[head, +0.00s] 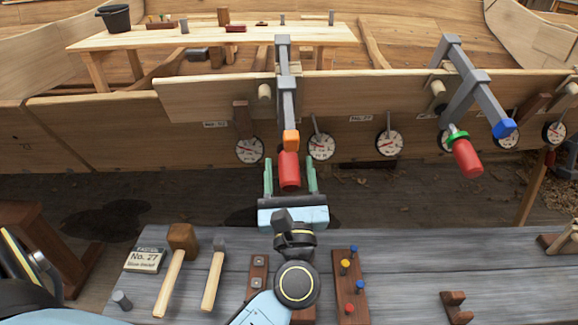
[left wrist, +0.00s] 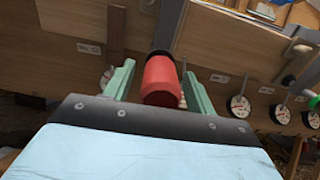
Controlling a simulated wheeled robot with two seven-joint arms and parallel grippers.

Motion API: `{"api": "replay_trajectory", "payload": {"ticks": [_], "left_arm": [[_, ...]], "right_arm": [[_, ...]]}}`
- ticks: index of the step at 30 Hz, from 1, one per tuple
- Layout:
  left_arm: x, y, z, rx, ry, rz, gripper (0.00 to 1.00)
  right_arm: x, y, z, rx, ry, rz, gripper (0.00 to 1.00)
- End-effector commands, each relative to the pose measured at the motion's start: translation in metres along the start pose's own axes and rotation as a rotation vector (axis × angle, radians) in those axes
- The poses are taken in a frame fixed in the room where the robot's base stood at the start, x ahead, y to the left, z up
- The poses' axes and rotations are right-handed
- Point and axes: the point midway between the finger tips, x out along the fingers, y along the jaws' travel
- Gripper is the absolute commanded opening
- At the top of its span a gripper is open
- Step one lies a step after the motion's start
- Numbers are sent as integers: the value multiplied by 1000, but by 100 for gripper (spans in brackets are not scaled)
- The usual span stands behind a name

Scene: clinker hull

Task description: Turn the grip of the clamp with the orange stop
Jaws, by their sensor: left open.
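The clamp with the orange stop (head: 291,140) hangs on the plank's edge at the middle of the head view. Its grey bar (head: 283,60) rises above the stop, and its red grip (head: 289,172) points down towards me. My left gripper (head: 290,178) is open, with one green finger on each side of the red grip. In the left wrist view the red grip (left wrist: 160,80) lies between the two fingers (left wrist: 156,88), with gaps showing at both sides. My right gripper is not in view.
A second clamp with a blue stop (head: 504,128) and a red grip (head: 467,158) hangs at the right. Several dial gauges (head: 389,142) line the hull plank. Below is a grey bench (head: 420,260) with a mallet (head: 182,243), a hammer (head: 217,262) and a peg board (head: 350,290).

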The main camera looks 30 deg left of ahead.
Motion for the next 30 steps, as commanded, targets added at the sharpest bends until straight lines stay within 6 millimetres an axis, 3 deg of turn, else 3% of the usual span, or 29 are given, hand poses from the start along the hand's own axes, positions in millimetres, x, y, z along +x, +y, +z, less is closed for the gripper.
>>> {"api": "replay_trajectory", "payload": {"ticks": [12, 22, 30], "left_arm": [[8, 0, 0, 1, 0, -1, 54], [8, 0, 0, 1, 0, -1, 11], [8, 0, 0, 30, 1, -2, 11]], "right_arm": [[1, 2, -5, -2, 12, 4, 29], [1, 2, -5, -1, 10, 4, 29], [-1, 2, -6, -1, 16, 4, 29]]}}
